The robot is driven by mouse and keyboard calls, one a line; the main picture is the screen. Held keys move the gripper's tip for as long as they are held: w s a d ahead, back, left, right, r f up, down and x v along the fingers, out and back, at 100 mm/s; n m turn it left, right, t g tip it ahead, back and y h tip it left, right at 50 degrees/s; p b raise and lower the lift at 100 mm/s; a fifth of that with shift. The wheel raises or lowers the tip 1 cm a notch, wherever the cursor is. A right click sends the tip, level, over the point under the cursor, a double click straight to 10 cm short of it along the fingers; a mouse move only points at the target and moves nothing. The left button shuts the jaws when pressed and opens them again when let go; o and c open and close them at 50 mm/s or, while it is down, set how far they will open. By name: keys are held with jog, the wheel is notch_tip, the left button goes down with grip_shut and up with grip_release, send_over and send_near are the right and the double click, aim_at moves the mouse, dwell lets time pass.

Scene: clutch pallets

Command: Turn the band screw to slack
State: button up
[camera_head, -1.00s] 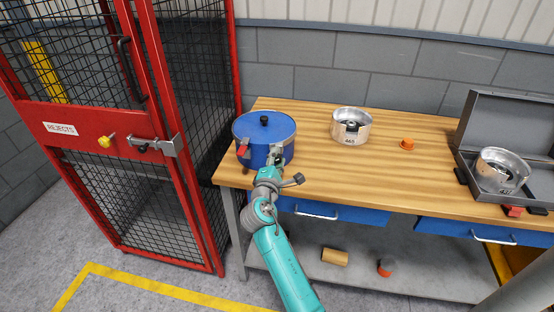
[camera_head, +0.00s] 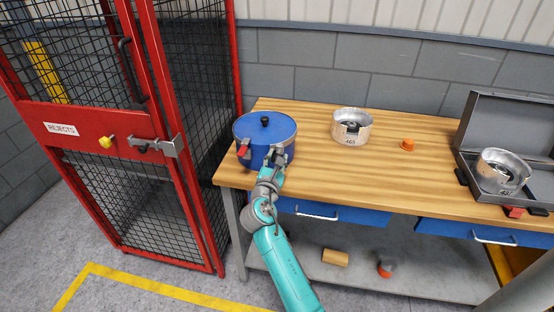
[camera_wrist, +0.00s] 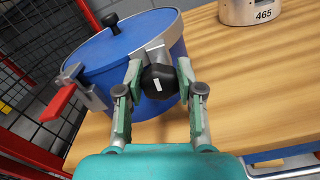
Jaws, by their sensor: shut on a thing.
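A blue lidded drum (camera_head: 257,150) stands at the left end of the bench, and it fills the upper left of the wrist view (camera_wrist: 120,65). The band screw's black knob (camera_wrist: 158,81), with a white mark on its face, sits on the drum's front side by a grey metal bracket. My gripper (camera_wrist: 161,76) is shut on this knob, one finger on each side. It also shows against the front of the drum in the head view (camera_head: 277,157). A red-handled clamp (camera_wrist: 60,101) is on the drum's left side. The screw's thread is hidden.
A silver bowl-like housing marked 465 (camera_head: 351,126) and an orange cap (camera_head: 407,145) are on the bench (camera_head: 380,180). An open grey case (camera_head: 495,190) holds another housing at right. The red mesh reject cage (camera_head: 190,200) stands close at left.

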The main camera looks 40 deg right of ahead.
jog(key=shift+f+n, duration=0.1)
jog(key=shift+n, duration=0.5)
jog(key=o, duration=1.2)
jog(key=shift+c, duration=0.2)
jog(key=v, duration=1.2)
